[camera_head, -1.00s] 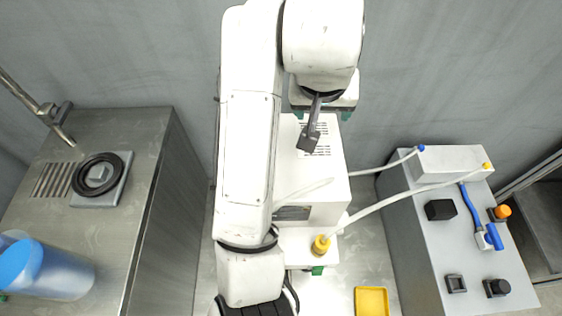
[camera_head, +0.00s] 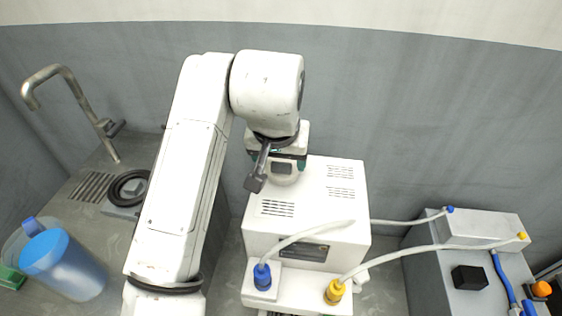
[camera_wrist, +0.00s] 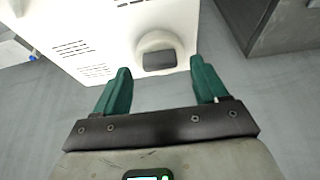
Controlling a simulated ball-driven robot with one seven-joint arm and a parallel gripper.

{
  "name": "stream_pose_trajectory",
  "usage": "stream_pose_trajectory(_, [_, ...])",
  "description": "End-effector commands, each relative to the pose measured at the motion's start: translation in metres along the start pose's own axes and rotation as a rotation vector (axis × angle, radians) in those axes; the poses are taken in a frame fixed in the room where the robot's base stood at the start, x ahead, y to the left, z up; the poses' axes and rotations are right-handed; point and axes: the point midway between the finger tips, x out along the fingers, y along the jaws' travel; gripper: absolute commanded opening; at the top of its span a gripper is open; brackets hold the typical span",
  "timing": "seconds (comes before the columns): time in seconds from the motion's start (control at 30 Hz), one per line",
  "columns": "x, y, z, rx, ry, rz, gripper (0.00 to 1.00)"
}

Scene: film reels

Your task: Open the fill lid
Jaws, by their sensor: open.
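The fill lid (camera_head: 284,178) is a round white cap with a dark grey rectangular grip, on top of the white machine (camera_head: 310,205). In the wrist view the lid (camera_wrist: 159,57) lies just ahead of and between my green fingertips. My gripper (camera_head: 277,160) is over the lid end of the machine, at the left of its top. The wrist view shows its two fingers (camera_wrist: 160,78) spread apart with nothing between them. I cannot tell the exact height gap between fingers and lid.
White hoses run from the machine's blue (camera_head: 262,277) and yellow (camera_head: 334,291) connectors to the grey cabinet (camera_head: 445,262) at right. A steel counter (camera_head: 95,165) with a faucet (camera_head: 75,85) and a blue-lidded jug (camera_head: 65,265) stands at left.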

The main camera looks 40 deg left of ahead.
Motion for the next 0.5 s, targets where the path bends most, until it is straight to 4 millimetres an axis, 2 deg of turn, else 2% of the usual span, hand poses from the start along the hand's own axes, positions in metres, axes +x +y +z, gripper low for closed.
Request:
stream_pose_trajectory(0.2, [0.021,0.0,0.0,0.0,-0.001,0.0,0.72])
stream_pose_trajectory(0.5, [0.025,0.0,0.0,0.0,0.001,0.0,0.72])
